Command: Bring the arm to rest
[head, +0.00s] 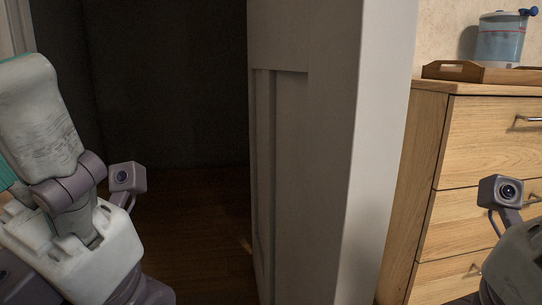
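My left arm (75,225) comes in from the left, bent, with its small wrist camera (128,178) in front of a dark opening. Its gripper fingers are cut off below the bottom edge. Only a piece of my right arm (518,258) shows in the lower right corner, with its wrist camera (501,192) in front of the drawers. Its fingers are also out of the picture. I see nothing held in either gripper, and the fingers' state does not show.
A panelled white door (322,175) stands edge-on in the middle, beside a dark opening with a wooden floor (205,240). On the right is a wooden chest of drawers (480,130). On it are a wooden tray (462,72) and a clear container (499,42) with blue parts.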

